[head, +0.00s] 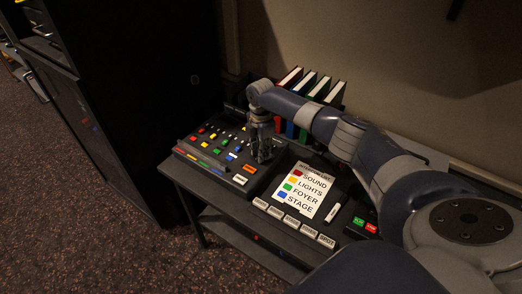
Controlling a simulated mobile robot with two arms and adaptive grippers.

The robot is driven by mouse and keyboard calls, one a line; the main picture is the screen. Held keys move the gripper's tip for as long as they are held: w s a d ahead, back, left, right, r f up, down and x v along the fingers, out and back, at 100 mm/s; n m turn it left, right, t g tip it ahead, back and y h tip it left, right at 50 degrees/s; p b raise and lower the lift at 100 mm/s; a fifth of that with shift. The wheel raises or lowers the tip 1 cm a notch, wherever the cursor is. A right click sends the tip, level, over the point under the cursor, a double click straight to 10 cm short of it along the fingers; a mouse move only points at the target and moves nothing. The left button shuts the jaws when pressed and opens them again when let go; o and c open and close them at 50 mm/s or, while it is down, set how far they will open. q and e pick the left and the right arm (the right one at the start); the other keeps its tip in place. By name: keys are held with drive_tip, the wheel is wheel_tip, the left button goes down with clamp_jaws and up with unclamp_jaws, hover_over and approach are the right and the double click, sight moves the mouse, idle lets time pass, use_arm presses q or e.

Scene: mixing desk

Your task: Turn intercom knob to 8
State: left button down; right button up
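The mixing desk (204,166) stands on a dark table, with rows of small red, yellow, green and blue controls. My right arm reaches across from the right in the head view. My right gripper (263,157) points down at the right part of the desk, fingertips close to its surface. The fingers are small and dark, so I cannot tell whether they are open or shut, or whether they touch anything. I cannot make out the intercom knob or its scale; the gripper may be covering it. My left gripper is not in view.
A white card (306,193) lists SOUND, LIGHTS, FOYER and STAGE. Labelled buttons (291,222) line the front edge. Green and red buttons (371,228) sit at the right. Upright coloured binders (327,93) stand behind my arm. A black cabinet (130,90) is at the left.

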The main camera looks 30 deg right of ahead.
clamp_jaws()
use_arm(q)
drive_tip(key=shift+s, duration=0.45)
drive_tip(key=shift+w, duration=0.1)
